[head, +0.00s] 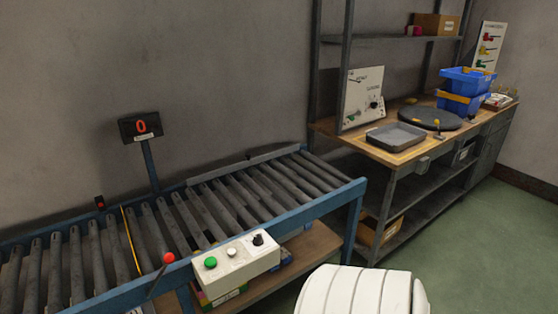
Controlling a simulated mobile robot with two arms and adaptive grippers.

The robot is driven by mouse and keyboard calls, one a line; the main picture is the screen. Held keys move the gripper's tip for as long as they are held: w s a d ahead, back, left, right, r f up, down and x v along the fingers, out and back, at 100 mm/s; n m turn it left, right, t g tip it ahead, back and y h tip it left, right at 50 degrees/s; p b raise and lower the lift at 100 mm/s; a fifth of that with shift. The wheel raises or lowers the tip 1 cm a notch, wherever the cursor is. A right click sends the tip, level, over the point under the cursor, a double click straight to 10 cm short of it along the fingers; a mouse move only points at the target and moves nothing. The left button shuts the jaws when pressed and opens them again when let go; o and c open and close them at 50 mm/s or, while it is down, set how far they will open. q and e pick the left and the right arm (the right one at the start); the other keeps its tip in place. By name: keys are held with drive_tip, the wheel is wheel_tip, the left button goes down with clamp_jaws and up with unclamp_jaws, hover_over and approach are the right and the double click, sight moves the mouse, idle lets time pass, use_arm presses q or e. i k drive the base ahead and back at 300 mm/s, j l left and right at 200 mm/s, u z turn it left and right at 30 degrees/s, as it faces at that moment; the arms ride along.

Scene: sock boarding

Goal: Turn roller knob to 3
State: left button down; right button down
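A white control box (235,262) is fixed to the front rail of a roller conveyor (225,205). On its top are a green button (210,262), a small pale button or dial (231,252) and a black knob (258,239) at the right end. The knob stands upright; its pointer setting and any scale marks are too small to read. A dark display (140,127) on a blue post behind the conveyor shows a red 0. Neither of my grippers is in view.
A red-tipped lever (168,258) stands at the conveyor's front, left of the box. At right, a wooden bench (330,126) holds a white panel (361,98) with another dark knob, a grey tray (395,137) and blue bins (465,82). Green floor (460,240) is open at right.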

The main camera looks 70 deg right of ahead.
sight(258, 241)
drive_tip(key=z, duration=1.7)
